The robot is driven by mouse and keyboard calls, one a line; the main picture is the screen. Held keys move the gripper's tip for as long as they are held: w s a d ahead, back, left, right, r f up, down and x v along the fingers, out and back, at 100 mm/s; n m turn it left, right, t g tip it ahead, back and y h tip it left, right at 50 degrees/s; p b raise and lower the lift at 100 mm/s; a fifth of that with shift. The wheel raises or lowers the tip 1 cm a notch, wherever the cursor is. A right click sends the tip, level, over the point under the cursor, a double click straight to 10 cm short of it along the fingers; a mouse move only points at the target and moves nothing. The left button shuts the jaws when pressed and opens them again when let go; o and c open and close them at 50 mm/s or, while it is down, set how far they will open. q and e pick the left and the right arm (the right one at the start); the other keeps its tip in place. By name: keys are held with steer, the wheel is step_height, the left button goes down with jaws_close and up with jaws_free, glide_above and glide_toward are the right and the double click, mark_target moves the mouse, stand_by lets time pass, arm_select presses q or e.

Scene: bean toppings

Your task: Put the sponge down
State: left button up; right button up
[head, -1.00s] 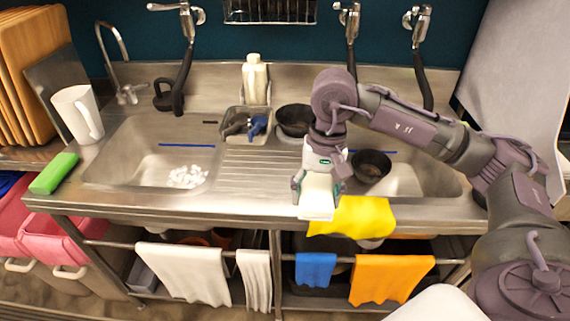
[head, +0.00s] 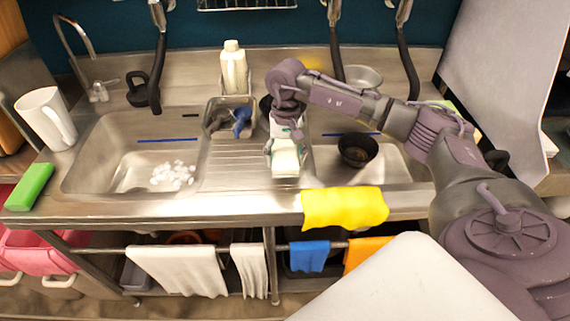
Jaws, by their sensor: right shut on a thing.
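My right gripper (head: 284,146) is in the middle of the head view, over the ribbed drainboard (head: 232,160) near the left side of the right sink. It is shut on a pale whitish block, which looks like the sponge (head: 286,165). The gripper hides the block's upper part. I cannot tell whether the block touches the steel below it. A bright green block (head: 29,187), also sponge-like, lies on the counter at the far left. My left gripper is not in view.
A black bowl (head: 357,150) is in the right sink. A small tub (head: 217,117) with blue and dark items and a white bottle (head: 234,68) stand behind the drainboard. White pieces (head: 172,175) lie in the left sink. A yellow cloth (head: 343,208) hangs over the front edge.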

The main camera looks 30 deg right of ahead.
step_height(320, 180, down, 4)
steer(key=shift+r+p, duration=0.15)
steer(key=shift+p, duration=0.7)
steer(key=shift+f, duration=0.2)
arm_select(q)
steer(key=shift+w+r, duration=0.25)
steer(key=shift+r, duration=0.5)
arm_select(e)
steer(key=o, duration=1.1)
steer(key=shift+f+b, duration=0.1)
steer(key=shift+b, duration=0.2)
steer(key=o, duration=0.4)
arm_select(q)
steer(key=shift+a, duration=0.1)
arm_select(e)
steer(key=shift+o, duration=0.2)
